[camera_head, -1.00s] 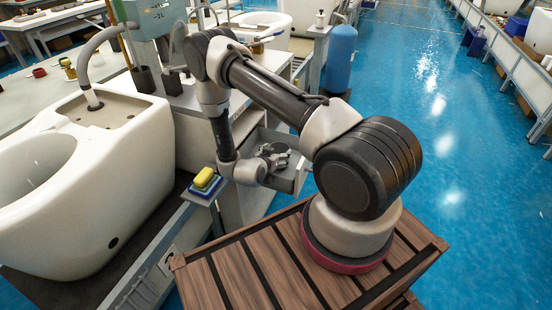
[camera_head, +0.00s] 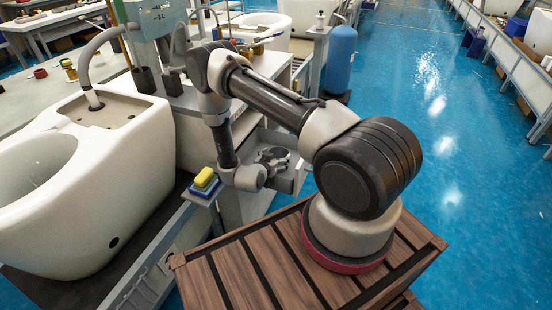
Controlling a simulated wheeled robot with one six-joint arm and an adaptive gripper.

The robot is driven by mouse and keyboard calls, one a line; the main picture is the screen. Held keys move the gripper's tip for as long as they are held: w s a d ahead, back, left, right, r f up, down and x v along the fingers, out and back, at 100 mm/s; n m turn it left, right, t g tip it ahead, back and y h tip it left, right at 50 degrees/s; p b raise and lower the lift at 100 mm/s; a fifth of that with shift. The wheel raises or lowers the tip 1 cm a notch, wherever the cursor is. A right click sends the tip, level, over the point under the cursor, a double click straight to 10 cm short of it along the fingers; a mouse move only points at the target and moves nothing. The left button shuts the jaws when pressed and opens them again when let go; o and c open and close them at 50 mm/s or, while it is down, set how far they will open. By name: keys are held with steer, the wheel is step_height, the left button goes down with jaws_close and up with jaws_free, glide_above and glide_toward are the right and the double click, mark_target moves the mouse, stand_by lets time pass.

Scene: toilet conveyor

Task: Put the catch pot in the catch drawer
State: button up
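My gripper (camera_head: 274,156) is small and dark in the head view, at the end of my wrist. It is over or just inside the open grey catch drawer (camera_head: 291,180), which sticks out from the side of the workbench. The fingers are too small and too much in shadow to tell whether they are open or shut. I cannot make out the catch pot. It may be hidden by my gripper or wrist, or by the drawer walls.
A yellow sponge on a blue block (camera_head: 205,182) sits on a small ledge just left of my wrist. A large white toilet (camera_head: 90,170) stands at the left. A blue cylinder (camera_head: 339,60) stands behind the drawer. The blue floor (camera_head: 460,160) at the right is clear.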

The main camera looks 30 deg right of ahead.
steer(key=shift+o, duration=1.2)
steer(key=shift+s+f, duration=0.25)
steer(key=shift+f, duration=0.35)
steer(key=shift+w+r, duration=0.15)
steer(key=shift+r, duration=0.35)
steer(key=v, duration=1.2)
steer(key=shift+r, duration=0.3)
steer(key=shift+w, duration=0.1)
